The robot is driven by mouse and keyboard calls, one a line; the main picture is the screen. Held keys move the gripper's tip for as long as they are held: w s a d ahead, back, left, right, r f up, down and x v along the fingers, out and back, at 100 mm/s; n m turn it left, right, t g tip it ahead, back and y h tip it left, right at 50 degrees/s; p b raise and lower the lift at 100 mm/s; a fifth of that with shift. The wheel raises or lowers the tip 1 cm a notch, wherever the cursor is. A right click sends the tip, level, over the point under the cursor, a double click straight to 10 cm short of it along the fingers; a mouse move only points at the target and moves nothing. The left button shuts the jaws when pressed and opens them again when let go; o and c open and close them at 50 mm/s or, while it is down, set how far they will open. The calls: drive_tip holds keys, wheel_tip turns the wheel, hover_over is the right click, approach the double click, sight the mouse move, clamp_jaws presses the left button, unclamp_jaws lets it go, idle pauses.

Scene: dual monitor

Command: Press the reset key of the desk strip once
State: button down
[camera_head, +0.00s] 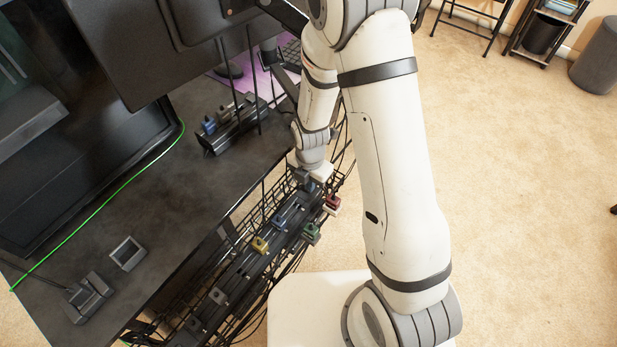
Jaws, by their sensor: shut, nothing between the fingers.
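A dark strip (236,128) lies on the black desk top, with small blue-grey parts (208,125) at its left end. I cannot make out which part is the reset key. My gripper (305,181) points down past the desk's right edge, over the upper end of a long dark strip (236,268) in the wire tray. Its fingertips are small and partly hidden, and it appears shut and empty. It is to the right of and below the desk-top strip, apart from it. I cannot tell whether it touches the plugs under it.
The tray strip carries yellow (260,245), green (311,233) and red (331,204) plugs. Loose cables hang around the wire tray (340,185). Monitors (150,45) overhang the desk top (165,205). A small square holder (127,253) sits near the front. Open carpet lies right.

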drive_tip(key=shift+s+f+b, duration=0.1)
drive_tip(key=shift+f+b, duration=0.7)
drive_tip(key=shift+f, duration=0.05)
drive_tip(key=shift+s+d, duration=0.1)
drive_tip(key=shift+s, duration=0.1)
drive_tip(key=shift+f, duration=0.1)
wheel_tip(320, 180, up, 11)
drive_tip(key=p, duration=0.7)
drive_tip(key=shift+w, duration=0.3)
drive_tip(key=shift+p, duration=0.3)
